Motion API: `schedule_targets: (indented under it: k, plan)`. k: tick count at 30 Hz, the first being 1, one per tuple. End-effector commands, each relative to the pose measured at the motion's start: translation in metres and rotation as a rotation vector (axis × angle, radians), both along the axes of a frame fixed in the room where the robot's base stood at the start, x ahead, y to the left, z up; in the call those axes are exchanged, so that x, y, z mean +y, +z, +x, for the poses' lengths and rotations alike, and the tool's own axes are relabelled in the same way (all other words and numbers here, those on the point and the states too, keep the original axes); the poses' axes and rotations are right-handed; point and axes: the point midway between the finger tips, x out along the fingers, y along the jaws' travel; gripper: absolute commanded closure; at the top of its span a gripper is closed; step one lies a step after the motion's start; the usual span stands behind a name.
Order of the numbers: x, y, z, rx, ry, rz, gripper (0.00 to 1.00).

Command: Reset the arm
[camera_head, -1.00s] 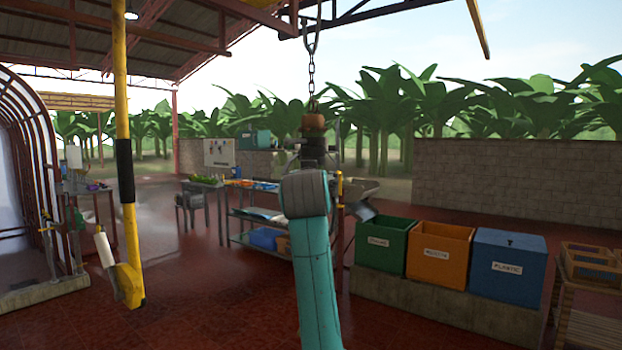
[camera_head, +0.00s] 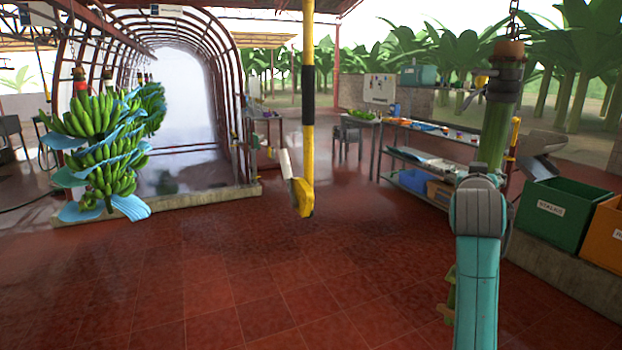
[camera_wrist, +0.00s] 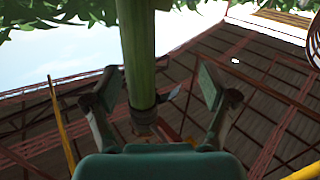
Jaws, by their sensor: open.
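My gripper (camera_wrist: 158,88) is open in the wrist view, its two fingers spread apart. A thick green stem (camera_wrist: 138,45) runs from the top of that view down between the fingers, closer to the left one. I cannot tell whether it touches either finger. In the head view, a bare green stem (camera_head: 496,135) hangs upright under a brown block and chain at the right. My teal arm (camera_head: 478,275) rises in front of its lower part. My fingers are hard to make out in the head view.
A banana bunch with blue sheets (camera_head: 100,150) hangs at the left by an arched tunnel frame (camera_head: 225,60). A yellow post (camera_head: 308,100) hangs mid-view. A shelved table (camera_head: 420,182), green bin (camera_head: 560,212) and orange bin (camera_head: 605,235) stand right. The red floor ahead is clear.

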Motion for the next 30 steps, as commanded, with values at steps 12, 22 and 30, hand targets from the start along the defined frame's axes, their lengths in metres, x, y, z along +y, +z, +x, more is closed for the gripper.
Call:
schedule_targets:
  k: [12,22,30]
  plan:
    - [0.046,-0.191,-0.04,0.071,0.132,-0.037,0.16]
    - [0.083,-0.311,-0.111,0.112,0.23,-0.043,0.16]
    - [0.113,-0.387,-0.189,0.139,0.305,-0.032,0.16]
